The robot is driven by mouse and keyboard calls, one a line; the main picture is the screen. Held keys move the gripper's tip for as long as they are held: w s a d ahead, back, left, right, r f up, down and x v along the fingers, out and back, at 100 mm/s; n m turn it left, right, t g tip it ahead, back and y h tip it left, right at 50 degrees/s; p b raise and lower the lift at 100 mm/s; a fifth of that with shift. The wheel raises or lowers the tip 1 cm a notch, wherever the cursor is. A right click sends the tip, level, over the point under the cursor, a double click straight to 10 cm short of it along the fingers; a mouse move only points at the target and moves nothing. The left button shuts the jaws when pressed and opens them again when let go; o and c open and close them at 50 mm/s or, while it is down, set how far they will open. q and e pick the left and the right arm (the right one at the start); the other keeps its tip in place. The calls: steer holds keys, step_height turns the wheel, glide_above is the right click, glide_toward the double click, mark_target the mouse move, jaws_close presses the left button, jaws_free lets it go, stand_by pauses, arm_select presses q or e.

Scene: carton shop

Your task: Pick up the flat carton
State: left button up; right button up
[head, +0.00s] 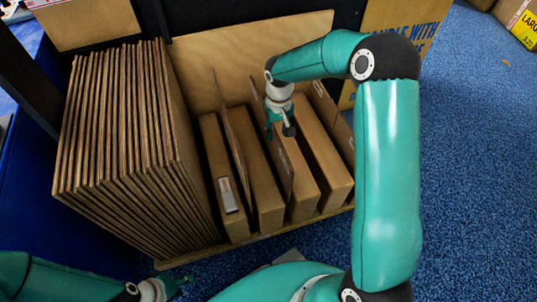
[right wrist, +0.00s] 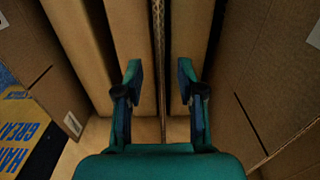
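A thin flat carton (head: 284,172) stands on edge between thicker brown cartons in a wooden bin. In the right wrist view its corrugated edge (right wrist: 158,30) runs between my two fingers. My right gripper (head: 280,128) is over the bin, pointing down. It also shows in the right wrist view (right wrist: 160,72), open, one finger on each side of the flat carton, with gaps visible on both sides. In the head view the gripper hides part of the carton's top. My left gripper (head: 168,288) is low at the bottom left, away from the bin; its fingers are too small to read.
A dense row of brown cardboard sheets (head: 125,130) fills the bin's left side. Thick cartons (head: 325,160) stand close on both sides of my right gripper. The bin's plywood back panel (head: 215,55) rises behind. Blue carpet (head: 480,150) is clear at right.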

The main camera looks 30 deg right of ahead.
step_height(320, 180, down, 4)
steer(key=shift+r+b, duration=0.1)
steer(key=shift+b, duration=0.45)
jaws_close()
